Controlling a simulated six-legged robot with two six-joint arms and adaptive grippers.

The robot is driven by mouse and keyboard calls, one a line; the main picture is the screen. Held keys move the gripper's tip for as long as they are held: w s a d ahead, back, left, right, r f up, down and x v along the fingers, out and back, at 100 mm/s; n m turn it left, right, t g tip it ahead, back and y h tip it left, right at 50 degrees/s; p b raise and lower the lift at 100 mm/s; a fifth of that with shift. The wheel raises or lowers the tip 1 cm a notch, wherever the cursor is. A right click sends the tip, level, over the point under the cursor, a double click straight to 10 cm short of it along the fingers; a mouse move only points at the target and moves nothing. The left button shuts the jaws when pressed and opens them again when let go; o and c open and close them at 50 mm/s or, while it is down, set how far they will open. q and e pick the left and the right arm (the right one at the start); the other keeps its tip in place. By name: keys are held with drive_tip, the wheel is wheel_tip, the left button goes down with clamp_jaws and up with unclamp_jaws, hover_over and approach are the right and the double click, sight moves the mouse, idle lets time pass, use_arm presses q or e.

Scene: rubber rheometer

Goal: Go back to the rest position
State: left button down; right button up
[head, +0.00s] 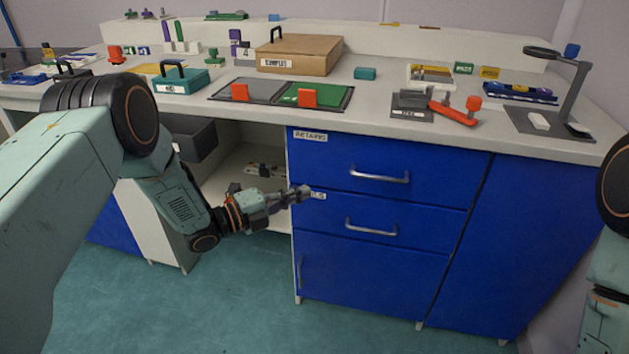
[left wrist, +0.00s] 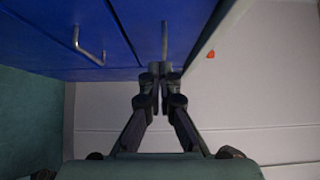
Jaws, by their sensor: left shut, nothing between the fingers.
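My left gripper (head: 302,193) is in front of the left edge of the blue drawer cabinet (head: 390,265), below the worktop. In the left wrist view its two dark fingers (left wrist: 161,70) meet at the tips, with nothing between them. My left arm comes in from the left side and bends down toward the cabinet. Whether the fingertips touch the cabinet front cannot be told. Of my right arm, only a part shows at the right edge; its gripper is out of view.
The worktop (head: 400,135) above holds a cardboard box (head: 300,55), a teal case (head: 181,80), a red-handled tool (head: 452,112) and a magnifier stand (head: 565,90). Drawer handles (head: 380,177) stick out of the cabinet. An open shelf bay (head: 235,165) lies to the left. The floor (head: 230,300) in front is clear.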

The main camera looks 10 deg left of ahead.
use_arm(q)
drive_tip(key=s+a+f+n+g+y+p, duration=0.1)
drive_tip(key=s+a+f+n+g+y, duration=0.25)
drive_tip(key=s+f+n+y, duration=1)
drive_tip(key=s+n+g+p, duration=0.3)
drive_tip(key=s+n+g, duration=0.6)
drive_tip(key=s, duration=2.1)
drive_tip(key=f+n, duration=0.1)
drive_tip(key=n, duration=0.4)
drive_tip(key=shift+a+h, duration=0.15)
drive_tip(key=shift+h, duration=0.2)
